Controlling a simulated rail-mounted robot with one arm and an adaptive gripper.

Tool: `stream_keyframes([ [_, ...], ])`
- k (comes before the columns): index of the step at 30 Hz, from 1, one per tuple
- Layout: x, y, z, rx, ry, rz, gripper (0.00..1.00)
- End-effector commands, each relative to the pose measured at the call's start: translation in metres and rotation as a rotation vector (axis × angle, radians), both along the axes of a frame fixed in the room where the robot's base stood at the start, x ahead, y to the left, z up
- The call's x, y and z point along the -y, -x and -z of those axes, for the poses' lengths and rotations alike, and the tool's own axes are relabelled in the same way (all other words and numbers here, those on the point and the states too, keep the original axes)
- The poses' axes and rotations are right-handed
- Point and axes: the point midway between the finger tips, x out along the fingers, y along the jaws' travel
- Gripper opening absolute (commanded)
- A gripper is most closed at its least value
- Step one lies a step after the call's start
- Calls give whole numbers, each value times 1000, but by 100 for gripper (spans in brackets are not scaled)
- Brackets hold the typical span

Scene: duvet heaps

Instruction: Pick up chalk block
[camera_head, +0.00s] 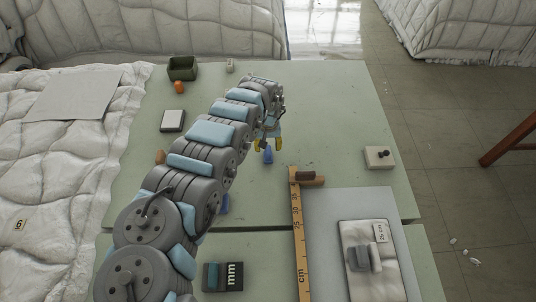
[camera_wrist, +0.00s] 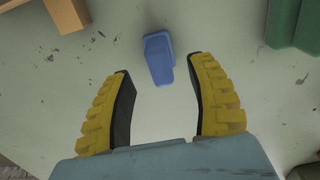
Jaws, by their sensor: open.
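A small blue block (camera_head: 267,156) lies on the pale green table below my gripper (camera_head: 267,145). It also shows in the wrist view (camera_wrist: 159,58), narrow and slightly tapered, at the gap between the fingertips. My gripper's yellow fingers (camera_wrist: 159,68) are spread apart with nothing held between them. A small whitish block (camera_head: 230,66) stands at the table's far edge. I cannot tell for sure which of these is the chalk block. Another blue piece (camera_head: 224,204) is partly hidden by my arm.
A wooden ruler (camera_head: 298,230) and brown block (camera_head: 312,180) lie to the right, near a white block with a dark knob (camera_head: 380,157). A dark green box (camera_head: 182,68) and orange piece (camera_head: 180,87) are far left. A green object (camera_wrist: 294,22) shows in the wrist view.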

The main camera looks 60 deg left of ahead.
Motion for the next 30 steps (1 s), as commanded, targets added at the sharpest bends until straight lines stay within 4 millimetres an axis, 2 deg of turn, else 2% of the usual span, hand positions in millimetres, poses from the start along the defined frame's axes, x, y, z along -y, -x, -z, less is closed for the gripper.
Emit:
stream_keyframes([
  [8, -1, -1, 16, 4, -2, -1, 56],
  [18, -1, -2, 49, 1, -1, 0, 56],
  [27, -1, -1, 50, 0, -1, 0, 57],
  [30, -1, -1, 50, 0, -1, 0, 28],
])
